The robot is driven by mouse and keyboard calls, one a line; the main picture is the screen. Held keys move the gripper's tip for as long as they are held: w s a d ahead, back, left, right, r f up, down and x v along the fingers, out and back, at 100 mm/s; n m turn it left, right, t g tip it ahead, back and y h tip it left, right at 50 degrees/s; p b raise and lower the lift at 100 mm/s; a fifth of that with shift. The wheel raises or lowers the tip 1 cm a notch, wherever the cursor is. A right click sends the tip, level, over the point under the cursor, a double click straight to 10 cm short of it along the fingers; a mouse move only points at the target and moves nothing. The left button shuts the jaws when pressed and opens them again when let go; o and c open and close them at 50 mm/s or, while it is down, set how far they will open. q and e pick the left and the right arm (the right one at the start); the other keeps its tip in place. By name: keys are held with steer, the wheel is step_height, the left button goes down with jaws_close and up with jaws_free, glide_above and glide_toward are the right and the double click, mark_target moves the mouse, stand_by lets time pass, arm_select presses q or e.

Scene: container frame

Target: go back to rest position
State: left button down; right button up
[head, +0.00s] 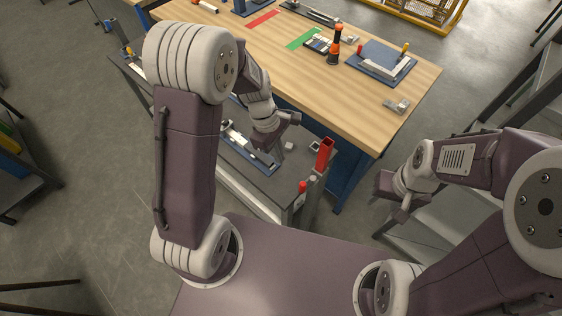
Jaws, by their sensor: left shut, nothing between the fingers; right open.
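My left gripper (279,148) is shut and empty. It hangs over the dark-topped side bench (240,165), beside a small light block on that bench. Whether its fingertips touch the bench top cannot be told. My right gripper (389,201) is open and empty. It is held out at the right, beyond the wooden table's near corner and in front of grey shelving. My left upper arm hides part of the side bench and the wooden table's left end.
A red upright holder (324,154) and a red-capped item (301,187) stand at the side bench's right end, close to my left gripper. The wooden table (300,75) carries tools and trays. Grey shelving (480,165) stands at right. Floor at left (95,190) is open.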

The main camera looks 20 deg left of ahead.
arm_select(q)
steer(key=s+a+f+m+t+y+b, duration=0.1)
steer(key=s+a+f+m+b, duration=0.2)
steer(key=s+f+m+b, duration=0.1)
steer(key=s+a+f+m+t+y+b, duration=0.1)
steer(key=s+a+f+m+b, duration=0.2)
steer(key=f+m+b, duration=0.3)
steer(key=s+m+b, duration=0.1)
steer(key=m+b, duration=0.2)
steer(key=m, duration=0.1)
steer(key=shift+s+a+m, duration=0.15)
steer(key=shift+a+m, duration=0.1)
steer(key=shift+m, duration=0.05)
arm_select(e)
step_height(320, 180, down, 13)
steer(key=shift+w+a, duration=0.2)
steer(key=shift+a, duration=0.1)
steer(key=shift+f, duration=0.1)
stand_by(0.7)
